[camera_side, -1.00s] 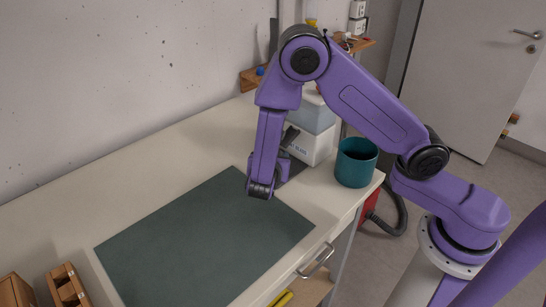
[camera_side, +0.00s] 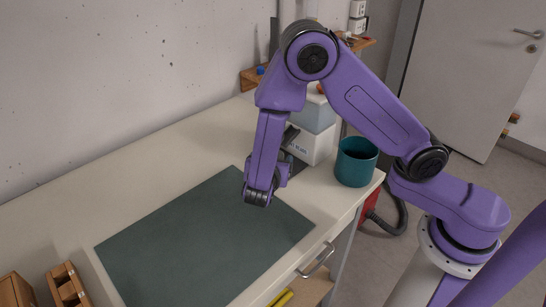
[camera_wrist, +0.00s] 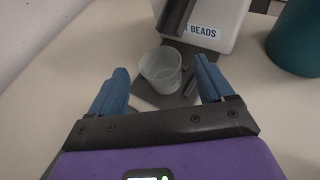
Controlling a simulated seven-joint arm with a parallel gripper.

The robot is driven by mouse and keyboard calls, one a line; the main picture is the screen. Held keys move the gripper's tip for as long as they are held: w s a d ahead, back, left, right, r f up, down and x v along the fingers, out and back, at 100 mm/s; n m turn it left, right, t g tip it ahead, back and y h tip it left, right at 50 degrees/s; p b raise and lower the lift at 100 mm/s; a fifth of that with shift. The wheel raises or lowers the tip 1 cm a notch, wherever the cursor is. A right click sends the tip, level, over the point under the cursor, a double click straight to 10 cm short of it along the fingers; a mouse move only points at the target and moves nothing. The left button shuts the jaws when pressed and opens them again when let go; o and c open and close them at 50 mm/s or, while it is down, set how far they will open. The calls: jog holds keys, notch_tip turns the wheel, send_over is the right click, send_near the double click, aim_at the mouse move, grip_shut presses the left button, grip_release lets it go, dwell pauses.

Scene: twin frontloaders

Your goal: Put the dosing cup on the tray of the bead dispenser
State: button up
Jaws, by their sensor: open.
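The dosing cup (camera_wrist: 160,68), a clear cup with a grey handle at its right, stands upright on the dark grey tray (camera_wrist: 152,97) under the dispenser's spout in the wrist view. The bead dispenser (camera_side: 312,142) is a white box with a "BEADS" label; its front also shows in the wrist view (camera_wrist: 222,25). My gripper (camera_wrist: 160,72) is open, its blue fingers to the left and right of the cup with gaps on both sides. In the side view my arm hides the cup and most of the tray.
A teal container (camera_side: 356,163) stands right of the dispenser near the table edge; it also shows in the wrist view (camera_wrist: 296,42). A dark green mat (camera_side: 195,240) lies empty in front. Wooden holders (camera_side: 65,285) are at the lower left.

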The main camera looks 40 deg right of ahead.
jog(key=v, duration=0.9)
jog(key=s+d+r+m+g+y, duration=0.2)
jog(key=s+d+m+y, duration=0.1)
jog(key=s, duration=0.4)
jog(key=s+d+r+m+g+y, duration=0.2)
jog(key=s+d+m+g+y, duration=0.1)
jog(key=s, duration=0.4)
jog(key=s+d+r+m+g+y, duration=0.2)
jog(key=s+d+m+y, duration=0.2)
jog(key=s, duration=0.4)
jog(key=shift+d+m+g+y, duration=0.2)
jog(key=shift+m+g+y, duration=0.3)
jog(key=shift+m, duration=0.6)
